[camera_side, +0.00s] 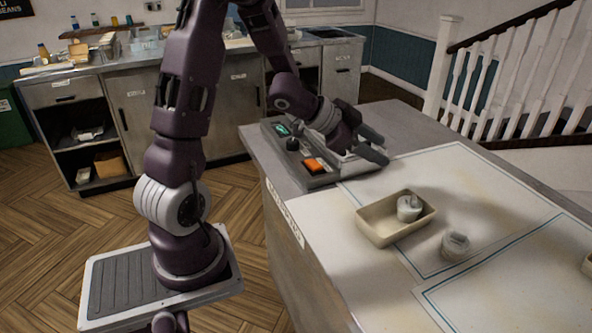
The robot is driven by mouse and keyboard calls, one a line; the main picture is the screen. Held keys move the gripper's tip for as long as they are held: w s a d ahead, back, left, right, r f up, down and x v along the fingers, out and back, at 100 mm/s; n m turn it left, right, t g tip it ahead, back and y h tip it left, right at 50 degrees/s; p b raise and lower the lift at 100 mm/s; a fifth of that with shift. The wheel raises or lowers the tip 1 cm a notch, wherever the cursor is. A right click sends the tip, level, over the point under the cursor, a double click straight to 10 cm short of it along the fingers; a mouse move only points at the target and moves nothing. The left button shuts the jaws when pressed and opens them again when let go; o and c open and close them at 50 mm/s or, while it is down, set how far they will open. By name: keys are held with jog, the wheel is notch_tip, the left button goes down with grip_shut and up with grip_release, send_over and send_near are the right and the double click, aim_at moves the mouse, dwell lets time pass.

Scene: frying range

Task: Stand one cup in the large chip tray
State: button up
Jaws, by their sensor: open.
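A beige rectangular tray (376,230) lies on the counter, right of centre. A small pale cup (409,209) is inside it, toward its right end, and looks upright. A second pale cup (455,247) is on the counter to the right of the tray, apart from it; it also looks upright. My gripper (379,147) is open, up and left of the tray over the counter's back part. It is clear of both cups and I see nothing between its fingers.
A grey control box with an orange button (315,165) and a dark knob is at the counter's left edge, close to my gripper. Part of another beige container (588,264) shows at the right edge. The counter's front is clear.

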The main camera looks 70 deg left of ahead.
jog(key=s+r+n+y, duration=0.4)
jog(key=s+r+y, duration=0.2)
jog(key=r, duration=0.3)
jog(key=s+d+n+g+h, duration=0.1)
jog(key=s+d+g, duration=0.1)
jog(key=s+d, duration=0.4)
jog(key=s+d+n+g+h, duration=0.1)
jog(key=s+d, duration=0.5)
jog(key=s, duration=0.9)
jog(key=shift+f+n+g+h, duration=0.3)
jog(key=shift+g+h, duration=0.3)
jog(key=shift+g, duration=0.5)
